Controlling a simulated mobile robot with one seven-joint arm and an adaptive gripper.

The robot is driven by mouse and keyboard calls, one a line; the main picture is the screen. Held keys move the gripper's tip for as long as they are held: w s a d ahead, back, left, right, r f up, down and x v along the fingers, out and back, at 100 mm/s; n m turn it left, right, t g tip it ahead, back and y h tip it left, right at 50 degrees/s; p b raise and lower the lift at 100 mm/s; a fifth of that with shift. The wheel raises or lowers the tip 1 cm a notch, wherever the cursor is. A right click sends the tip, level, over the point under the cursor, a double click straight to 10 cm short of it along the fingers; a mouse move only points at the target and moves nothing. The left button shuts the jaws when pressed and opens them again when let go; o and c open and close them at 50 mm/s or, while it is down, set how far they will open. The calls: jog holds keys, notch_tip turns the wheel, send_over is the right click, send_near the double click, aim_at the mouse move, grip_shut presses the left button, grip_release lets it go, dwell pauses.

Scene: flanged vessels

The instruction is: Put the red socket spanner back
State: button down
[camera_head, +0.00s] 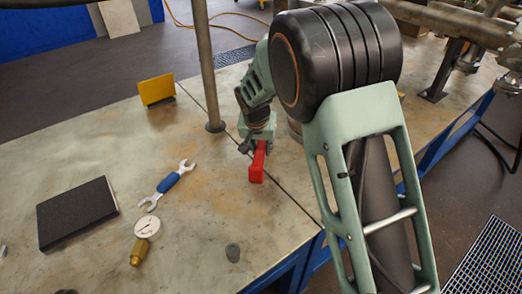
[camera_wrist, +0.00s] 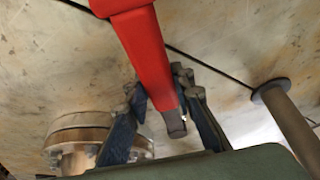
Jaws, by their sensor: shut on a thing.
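The red socket spanner (camera_head: 257,163) is held in my gripper (camera_head: 251,147) over the metal table, near the dark seam. In the wrist view the red spanner (camera_wrist: 146,49) runs from the top edge down between the two dark fingers of my gripper (camera_wrist: 161,103). Its dark end (camera_wrist: 175,122) shows between the fingers. The fingers are shut on it. I cannot tell in the head view whether the spanner touches the table.
An upright post (camera_head: 207,75) stands behind. A flanged vessel (camera_wrist: 82,135) shows lower left.

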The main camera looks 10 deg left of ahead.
jog(key=shift+f, duration=0.1)
jog(key=c, duration=1.7)
grip_release()
jog(key=shift+o, duration=0.2)
jog(key=p+v, duration=0.3)
jog(key=v, duration=0.9)
jog(key=shift+d+r, duration=0.1)
jog(key=shift+r, duration=0.15)
